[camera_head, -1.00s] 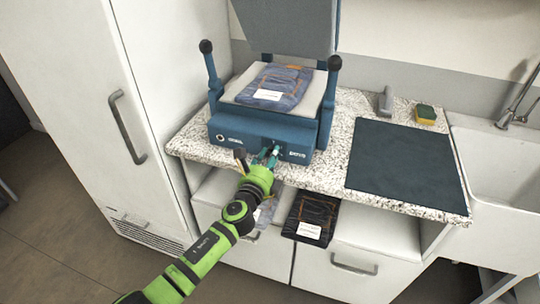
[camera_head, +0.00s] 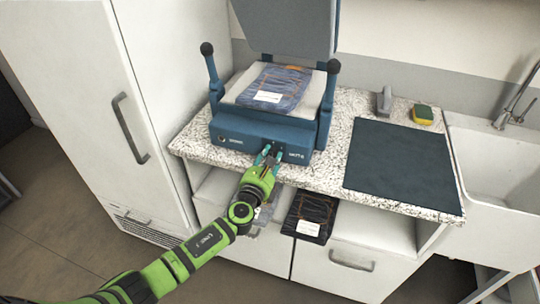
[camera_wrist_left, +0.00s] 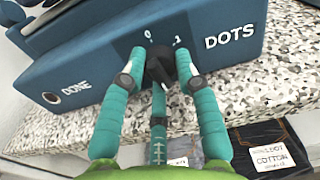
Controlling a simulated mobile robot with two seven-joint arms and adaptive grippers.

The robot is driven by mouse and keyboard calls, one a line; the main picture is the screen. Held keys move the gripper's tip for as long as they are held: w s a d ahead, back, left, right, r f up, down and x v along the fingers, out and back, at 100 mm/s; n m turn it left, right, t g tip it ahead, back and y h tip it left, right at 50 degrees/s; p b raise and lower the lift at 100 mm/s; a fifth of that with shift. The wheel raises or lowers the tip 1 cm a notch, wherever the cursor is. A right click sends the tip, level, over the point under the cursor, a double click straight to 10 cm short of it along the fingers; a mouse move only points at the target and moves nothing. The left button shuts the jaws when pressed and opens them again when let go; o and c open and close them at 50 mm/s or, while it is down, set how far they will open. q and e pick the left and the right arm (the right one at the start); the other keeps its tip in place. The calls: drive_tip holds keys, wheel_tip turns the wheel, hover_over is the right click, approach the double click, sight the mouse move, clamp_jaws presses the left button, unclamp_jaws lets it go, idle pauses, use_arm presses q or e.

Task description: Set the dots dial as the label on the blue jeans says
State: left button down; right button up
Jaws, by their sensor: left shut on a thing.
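A blue press (camera_head: 250,138) stands on the counter with its lid raised. Folded blue jeans (camera_head: 290,80) lie on its pale pad, with a white label (camera_head: 268,96) too small to read. The dark dots dial (camera_wrist_left: 158,68) is on the press front, left of the word DOTS, with marks 0 and 1 above it. My left gripper (camera_head: 267,153) is at the press front. In the left wrist view its teal fingers (camera_wrist_left: 160,78) are shut on the dial, partly hiding it, so I cannot tell its exact setting. My right gripper is not in view.
A button (camera_wrist_left: 51,98) marked DONE is on the press's left. Black jeans (camera_head: 312,212) with a label mentioning cotton lie below the counter, beside other partly hidden jeans (camera_head: 262,216). A dark mat (camera_head: 402,165), a sponge (camera_head: 422,114) and a sink are at the right.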

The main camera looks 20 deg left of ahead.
use_arm(q)
drive_tip(key=shift+r+m, duration=0.15)
drive_tip(key=shift+m, duration=0.35)
drive_tip(key=c, duration=1.2)
unclamp_jaws()
drive_tip(key=shift+s, duration=0.55)
drive_tip(key=s, duration=1)
drive_tip(key=shift+s+a, duration=0.25)
drive_tip(key=shift+s, duration=0.15)
